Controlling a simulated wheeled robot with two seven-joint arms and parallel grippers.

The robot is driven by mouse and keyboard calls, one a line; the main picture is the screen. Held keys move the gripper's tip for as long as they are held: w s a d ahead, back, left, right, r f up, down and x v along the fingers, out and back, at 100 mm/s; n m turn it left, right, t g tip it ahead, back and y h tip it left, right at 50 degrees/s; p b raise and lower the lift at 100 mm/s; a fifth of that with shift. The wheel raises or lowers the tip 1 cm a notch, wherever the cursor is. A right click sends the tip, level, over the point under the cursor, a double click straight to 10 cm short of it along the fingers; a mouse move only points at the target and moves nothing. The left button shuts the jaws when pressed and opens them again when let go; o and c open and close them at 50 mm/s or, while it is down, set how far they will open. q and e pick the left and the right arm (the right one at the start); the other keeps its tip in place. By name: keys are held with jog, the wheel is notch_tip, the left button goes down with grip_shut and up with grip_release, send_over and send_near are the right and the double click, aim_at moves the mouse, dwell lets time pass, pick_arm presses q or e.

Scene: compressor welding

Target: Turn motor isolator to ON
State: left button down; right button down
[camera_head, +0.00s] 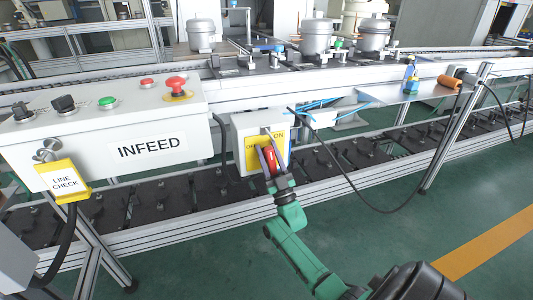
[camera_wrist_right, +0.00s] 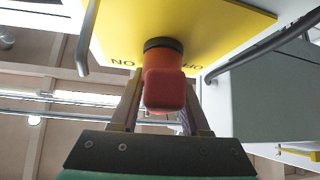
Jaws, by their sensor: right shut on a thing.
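The motor isolator is a light grey box (camera_head: 240,130) with a yellow plate (camera_head: 282,152), hung under the conveyor's front rail. ON is legible at the plate's right; the left label is partly hidden. Its red handle (camera_head: 269,158) sits between the fingers of my right gripper (camera_head: 268,153), which is shut on it. In the right wrist view the red handle (camera_wrist_right: 164,90) and its black collar stand out from the yellow plate (camera_wrist_right: 120,35), with a finger at each side. The handle's exact angle is hard to tell. My left gripper is not in view.
The INFEED panel (camera_head: 110,125) with buttons, a red emergency stop (camera_head: 176,85) and a yellow LINE CHECK tag (camera_head: 63,182) is at the left. A black cable (camera_head: 345,178) loops right of the isolator. Conveyor legs stand either side; the green floor at the right is clear.

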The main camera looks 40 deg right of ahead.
aim_at(272, 167)
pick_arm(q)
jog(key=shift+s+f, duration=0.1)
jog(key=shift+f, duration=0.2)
pick_arm(e)
jog(key=shift+d+f+m+g+h, duration=0.1)
jog(key=shift+m+g+h, duration=0.15)
jog(key=shift+m+h, duration=0.9)
jog(key=shift+d+m+g+h, duration=0.1)
jog(key=shift+m+g+h, duration=0.15)
jog(key=shift+m+h, duration=0.85)
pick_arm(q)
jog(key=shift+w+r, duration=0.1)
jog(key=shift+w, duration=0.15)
pick_arm(e)
jog(key=c, duration=0.6)
grip_release()
jog(key=shift+c, duration=0.2)
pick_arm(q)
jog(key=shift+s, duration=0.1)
pick_arm(e)
jog(key=shift+s, duration=0.1)
